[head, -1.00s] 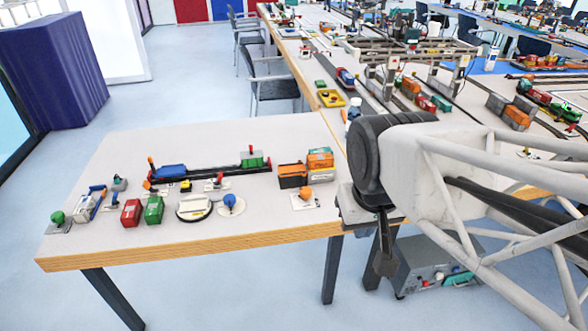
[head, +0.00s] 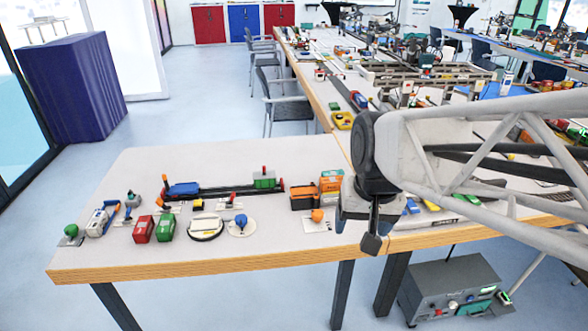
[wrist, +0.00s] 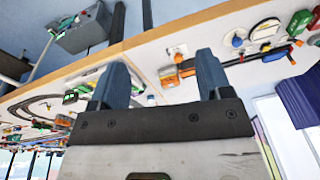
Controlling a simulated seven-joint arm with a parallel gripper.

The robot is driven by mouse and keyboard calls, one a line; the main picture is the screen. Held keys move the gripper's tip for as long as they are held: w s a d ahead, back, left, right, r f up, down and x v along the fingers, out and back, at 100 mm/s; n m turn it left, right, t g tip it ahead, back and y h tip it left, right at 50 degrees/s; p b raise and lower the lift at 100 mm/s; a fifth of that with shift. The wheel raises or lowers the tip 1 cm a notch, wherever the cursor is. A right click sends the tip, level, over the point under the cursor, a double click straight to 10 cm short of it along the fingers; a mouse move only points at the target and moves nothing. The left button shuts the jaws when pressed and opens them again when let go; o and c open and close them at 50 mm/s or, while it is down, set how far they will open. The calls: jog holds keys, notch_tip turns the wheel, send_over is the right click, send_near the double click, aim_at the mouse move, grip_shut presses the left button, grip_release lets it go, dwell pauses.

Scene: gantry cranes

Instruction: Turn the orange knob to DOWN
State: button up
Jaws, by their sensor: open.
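The orange knob (head: 317,215) stands on a small white plate near the front right of the near table in the head view. The plate's lettering is too small to read. It also shows in the wrist view (wrist: 179,57), in which the scene is upside down, beyond and between the finger tips. My gripper (head: 357,226) is to the right of the knob in the head view, at the table's right end, apart from it. In the wrist view its two blue-grey fingers (wrist: 163,75) are spread with nothing between them.
Red and green blocks (head: 155,228) and a green knob (head: 71,230) lie further left. The table's wooden front edge (head: 200,266) is close.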

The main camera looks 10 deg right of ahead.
jog(key=w+f+m+g+y, duration=0.1)
jog(key=w+f+m, duration=0.15)
jog(key=w, duration=0.95)
jog(key=m+g+y, duration=0.2)
jog(key=m+y, duration=0.1)
jog(key=m, duration=0.7)
send_over(318, 212)
jog(key=d, duration=0.3)
notch_tip(318, 212, down, 23)
jog(key=shift+w+f+m, duration=0.1)
jog(key=shift+w+m, duration=0.15)
jog(key=shift+w, duration=0.2)
jog(key=shift+f, duration=0.1)
jog(key=shift+x, duration=3.8)
jog(key=shift+s, duration=0.1)
jog(key=c, duration=0.9)
